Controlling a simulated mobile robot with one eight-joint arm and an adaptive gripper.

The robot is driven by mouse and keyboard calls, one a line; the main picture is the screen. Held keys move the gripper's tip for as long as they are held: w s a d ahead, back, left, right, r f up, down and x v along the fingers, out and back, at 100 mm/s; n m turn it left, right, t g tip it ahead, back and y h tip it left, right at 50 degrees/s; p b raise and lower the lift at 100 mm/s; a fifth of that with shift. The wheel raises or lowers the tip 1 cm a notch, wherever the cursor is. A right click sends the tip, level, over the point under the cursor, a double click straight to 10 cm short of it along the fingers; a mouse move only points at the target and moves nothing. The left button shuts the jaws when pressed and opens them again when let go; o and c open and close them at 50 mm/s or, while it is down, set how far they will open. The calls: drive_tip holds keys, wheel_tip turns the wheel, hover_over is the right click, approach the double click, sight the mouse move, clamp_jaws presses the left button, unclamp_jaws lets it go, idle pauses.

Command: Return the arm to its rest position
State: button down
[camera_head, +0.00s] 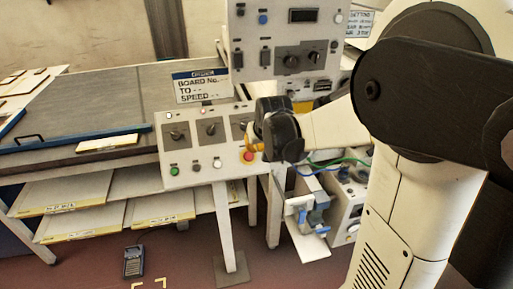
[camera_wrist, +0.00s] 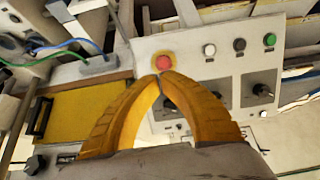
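My arm (camera_head: 415,190) reaches in from the right in the head view, with its dark wrist in front of the sloped control panel. In the wrist view my gripper (camera_wrist: 164,79) shows two curved yellow fingers with their tips together and nothing seen between them. The tips appear right by the red button (camera_wrist: 164,62) on its yellow ring; I cannot tell whether they touch it. In the head view the red button (camera_head: 248,156) shows just left of my wrist, and the fingers are mostly hidden.
The control panel (camera_head: 205,180) stands on a post and carries knobs and several buttons. An upright instrument box (camera_head: 284,41) stands behind it. A bench (camera_head: 90,97) with shelves below is left. A handheld device (camera_head: 134,262) lies on the floor.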

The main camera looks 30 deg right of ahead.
idle(0.6)
drive_tip(key=s+a+f+n+y+b, duration=0.1)
drive_tip(key=s+a+b, duration=0.2)
drive_tip(key=s+a, duration=0.5)
drive_tip(key=s+a+f+n+y+b, duration=0.1)
drive_tip(key=s+a+n+b, duration=0.1)
drive_tip(key=s+a, duration=0.6)
drive_tip(key=s+b, duration=0.1)
drive_tip(key=s, duration=0.5)
drive_tip(key=shift+a+f+b, duration=0.15)
drive_tip(key=shift+a+b, duration=0.15)
drive_tip(key=shift+a, duration=0.05)
drive_tip(key=shift+s, duration=0.1)
